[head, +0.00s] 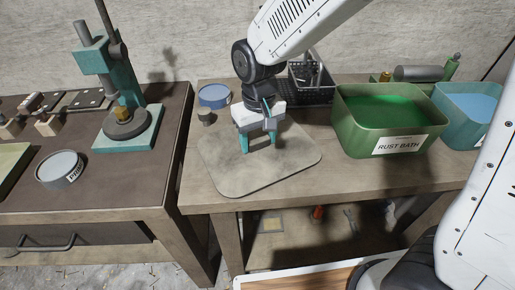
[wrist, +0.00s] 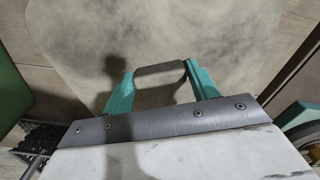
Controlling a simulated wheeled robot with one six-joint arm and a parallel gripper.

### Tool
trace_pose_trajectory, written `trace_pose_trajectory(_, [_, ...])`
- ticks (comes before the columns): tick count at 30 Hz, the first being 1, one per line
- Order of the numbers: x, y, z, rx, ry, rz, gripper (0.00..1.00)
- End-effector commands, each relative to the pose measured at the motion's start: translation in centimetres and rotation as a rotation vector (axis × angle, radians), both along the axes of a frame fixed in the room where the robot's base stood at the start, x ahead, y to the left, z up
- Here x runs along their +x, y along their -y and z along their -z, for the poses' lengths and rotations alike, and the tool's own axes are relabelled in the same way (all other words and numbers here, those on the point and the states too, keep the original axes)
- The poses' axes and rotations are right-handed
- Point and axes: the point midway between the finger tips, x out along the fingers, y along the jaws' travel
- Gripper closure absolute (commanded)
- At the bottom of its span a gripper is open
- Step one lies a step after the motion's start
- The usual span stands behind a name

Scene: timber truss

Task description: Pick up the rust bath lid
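The rust bath lid, which looks like a flat beige board with rounded corners (head: 225,175), lies on the wooden bench left of the green bath labelled RUST BATH (head: 395,140). Its surface fills much of the wrist view (wrist: 225,45). My gripper (head: 261,145) points down over the lid's upper middle, with two teal fingers set wide apart. In the wrist view, a dark grey bar like a handle (wrist: 160,70) spans the space between the fingertips (wrist: 160,76). I cannot tell whether the fingers touch its ends. The head view does not show this bar clearly.
A blue-topped round tin (head: 214,96) and a small knob-like piece (head: 206,117) stand behind the lid. A black wire basket (head: 311,82) stands at the back. A blue bath (head: 466,112) is right of the green one. A darker bench with a teal press (head: 127,125) stands left.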

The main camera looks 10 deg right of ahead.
Motion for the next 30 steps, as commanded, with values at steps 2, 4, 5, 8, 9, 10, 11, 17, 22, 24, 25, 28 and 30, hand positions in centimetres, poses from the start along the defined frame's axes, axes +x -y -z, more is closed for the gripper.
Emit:
trace_pose_trajectory(2, [0.0,0.0,0.0,0.000,0.000,0.000,0.65])
trace_pose_trajectory(4, [0.0,0.0,0.0,0.000,0.000,0.001,0.69])
trace_pose_trajectory(5, [0.0,0.0,0.0,0.000,0.000,0.001,0.68])
trace_pose_trajectory(8, [0.0,0.0,0.0,0.000,0.000,0.001,0.68])
trace_pose_trajectory(9, [0.0,0.0,0.0,0.000,0.000,0.001,0.68])
trace_pose_trajectory(10, [0.0,0.0,0.0,0.000,0.000,0.001,0.68])
trace_pose_trajectory(11, [0.0,0.1,-0.1,0.000,0.000,0.001,0.68])
trace_pose_trajectory(17, [0.1,0.0,-1.0,0.001,0.003,0.001,0.68])
trace_pose_trajectory(22, [0.1,0.0,-2.9,0.002,0.003,0.001,0.68])
trace_pose_trajectory(24, [-0.1,0.1,-3.9,0.002,0.003,0.001,0.68])
trace_pose_trajectory(25, [-0.9,0.4,-3.8,0.001,0.002,0.000,0.68])
trace_pose_trajectory(28, [-3.0,1.1,-3.9,0.001,0.002,-0.001,0.68])
trace_pose_trajectory(30, [-4.6,1.7,-4.1,0.001,0.003,-0.001,0.68])
